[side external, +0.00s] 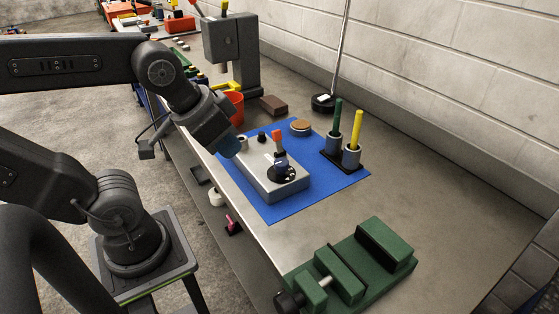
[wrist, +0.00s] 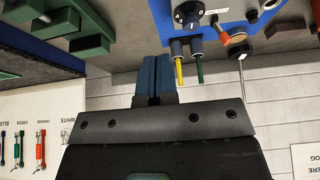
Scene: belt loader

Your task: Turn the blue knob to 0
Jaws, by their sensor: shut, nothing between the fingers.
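A grey control box (side external: 262,180) sits on a blue mat (side external: 322,192) on the bench. The blue knob (side external: 282,162) stands on a black dial at the box's near right end in the side view. It also shows at the top of the wrist view (wrist: 187,14). The dial marks are too small to read, so I cannot tell the knob's setting. My gripper (side external: 232,148) is shut and empty, near the far left end of the box and apart from the knob. Its blue fingers also show together in the wrist view (wrist: 154,76).
An orange-red lever (side external: 276,136) stands on the box beside the knob. Green and yellow pens (side external: 356,130) stand in holders to the right. A green vise (side external: 350,266) is at the near edge. A grey press (side external: 232,48) and red cup (side external: 234,106) stand behind. The bench's right side is clear.

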